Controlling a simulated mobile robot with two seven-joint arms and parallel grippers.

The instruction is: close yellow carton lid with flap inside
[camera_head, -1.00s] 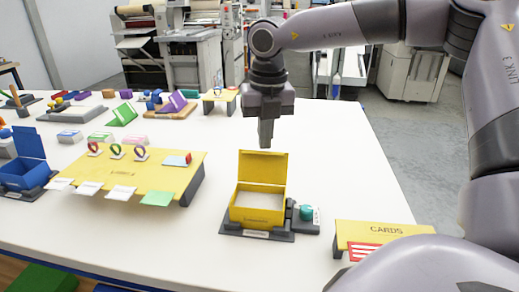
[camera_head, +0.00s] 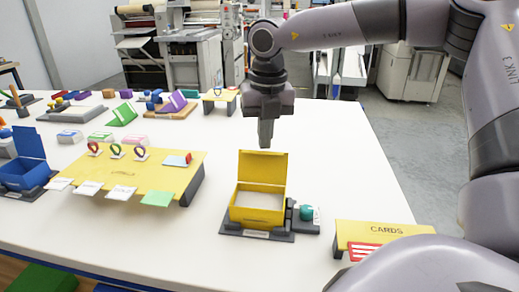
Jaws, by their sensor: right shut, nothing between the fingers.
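The yellow carton (camera_head: 257,218) stands on a dark grey base on the white table, with a pale inside showing. Its lid (camera_head: 263,166) is open and stands nearly upright at the back of the box. I cannot make out the flap clearly at the lid's top edge. My right gripper (camera_head: 265,143) points down just above and behind the top of the lid, shut and empty. It looks apart from the lid. My left gripper is not in view.
A teal knob (camera_head: 306,212) sits on the base's right side. A yellow CARDS stand (camera_head: 382,233) is at front right. A yellow display stand (camera_head: 135,172) with rings and cards is left, and an open blue carton (camera_head: 25,172) is further left. The table right of the lid is clear.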

